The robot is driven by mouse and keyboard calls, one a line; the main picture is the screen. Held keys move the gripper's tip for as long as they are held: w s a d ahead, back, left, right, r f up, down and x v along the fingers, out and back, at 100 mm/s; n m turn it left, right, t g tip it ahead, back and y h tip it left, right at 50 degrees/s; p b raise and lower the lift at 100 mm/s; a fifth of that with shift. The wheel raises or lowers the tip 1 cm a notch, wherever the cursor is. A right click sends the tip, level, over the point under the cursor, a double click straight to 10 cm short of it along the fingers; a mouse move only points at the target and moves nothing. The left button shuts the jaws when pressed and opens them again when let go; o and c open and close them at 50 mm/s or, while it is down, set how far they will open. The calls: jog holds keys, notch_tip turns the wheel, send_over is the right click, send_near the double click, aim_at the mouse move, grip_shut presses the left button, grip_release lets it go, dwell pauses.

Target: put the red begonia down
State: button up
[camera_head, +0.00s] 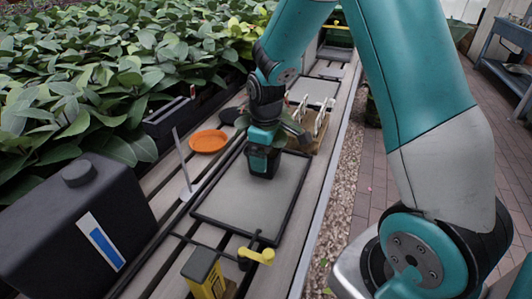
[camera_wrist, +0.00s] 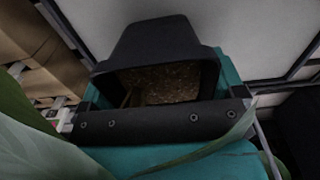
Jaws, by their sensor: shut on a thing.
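The begonia's black square pot (camera_head: 263,173) is held in my gripper (camera_head: 262,148), whose teal fingers are shut around it. It is over the far end of a grey mat with a black rim (camera_head: 240,205); I cannot tell whether its base touches. In the wrist view the pot (camera_wrist: 152,38) shows brown soil (camera_wrist: 168,84) inside, between my gripper's teal fingers (camera_wrist: 165,95). Green leaves (camera_wrist: 40,150) cross the lower left, close to the camera. No red flowers show; most of the plant is hidden by my arm.
An orange saucer (camera_head: 208,141) lies left of the mat. A wooden rack with white labels (camera_head: 308,125) stands just behind the pot. A black canister (camera_head: 78,225), a yellow box (camera_head: 203,275) and a yellow valve handle (camera_head: 258,255) are nearer. The mat's near part is clear.

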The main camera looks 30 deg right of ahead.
jog(key=shift+f, duration=0.1)
jog(key=o, duration=0.8)
jog(key=shift+r, duration=0.4)
notch_tip(320, 180, up, 11)
jog(key=p, duration=0.2)
jog(key=s+a+r+y, duration=0.2)
jog(key=s+a+r, duration=0.1)
jog(key=s+a, duration=0.5)
jog(key=s+a+r+y, duration=0.2)
jog(key=s+a, duration=0.7)
jog(key=s, duration=0.5)
jog(key=shift+r, duration=0.85)
jog(key=shift+a, duration=0.1)
